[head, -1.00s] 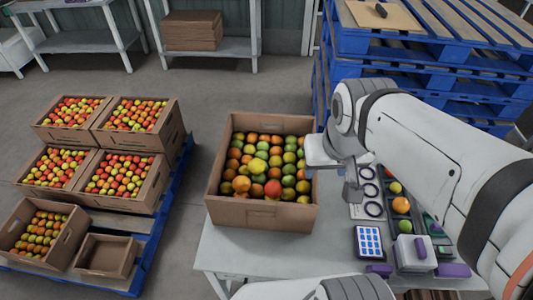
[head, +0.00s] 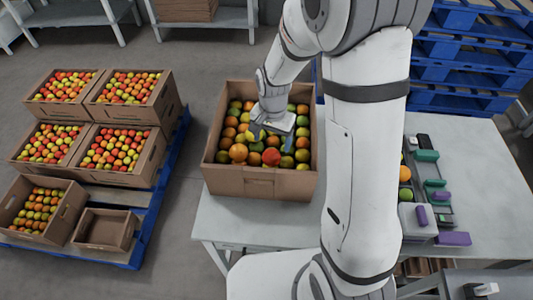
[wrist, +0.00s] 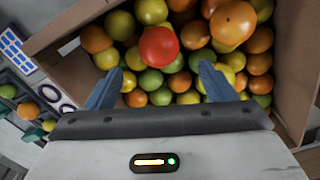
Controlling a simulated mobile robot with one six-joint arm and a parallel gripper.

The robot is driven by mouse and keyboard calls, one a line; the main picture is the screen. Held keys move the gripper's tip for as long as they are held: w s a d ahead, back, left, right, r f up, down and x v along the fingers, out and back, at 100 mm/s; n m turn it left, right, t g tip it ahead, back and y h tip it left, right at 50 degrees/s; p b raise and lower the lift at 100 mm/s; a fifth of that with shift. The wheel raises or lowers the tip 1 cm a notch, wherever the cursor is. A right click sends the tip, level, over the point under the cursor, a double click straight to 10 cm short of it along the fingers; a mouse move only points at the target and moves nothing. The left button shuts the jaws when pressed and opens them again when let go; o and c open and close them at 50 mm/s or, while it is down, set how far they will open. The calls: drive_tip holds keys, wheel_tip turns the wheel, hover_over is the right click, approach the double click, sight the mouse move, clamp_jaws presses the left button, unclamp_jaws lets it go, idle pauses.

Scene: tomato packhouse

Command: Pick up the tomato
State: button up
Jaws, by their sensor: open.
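A cardboard crate (head: 258,184) on the table holds many tomatoes in green, yellow, orange and red. One red tomato (head: 271,156) lies on top near the crate's front wall; in the wrist view the red tomato (wrist: 159,46) shows just beyond and between my fingertips. My gripper (head: 271,138) is over the crate, behind the red tomato in the head view. Its two blue fingers are apart with nothing held between them, as the wrist view of my gripper (wrist: 160,72) shows. Yellow and green tomatoes lie below the fingers. My gripper hides some tomatoes in the head view.
The crate walls stand above the fruit around my gripper. The grey table (head: 240,222) has bare room in front of the crate. A tray with tomatoes (head: 405,174) and purple and green items lies at right. Full crates stand on a blue pallet (head: 150,235) at left.

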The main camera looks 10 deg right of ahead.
sight(271, 153)
drive_tip(key=shift+s+a+f+p, duration=0.1)
drive_tip(key=shift+f+p, duration=0.3)
drive_tip(key=shift+f, duration=1.5)
drive_tip(key=shift+s+f+p, duration=0.1)
drive_tip(key=shift+f+p, duration=0.25)
drive_tip(key=shift+f, duration=1.55)
drive_tip(key=c, duration=0.8)
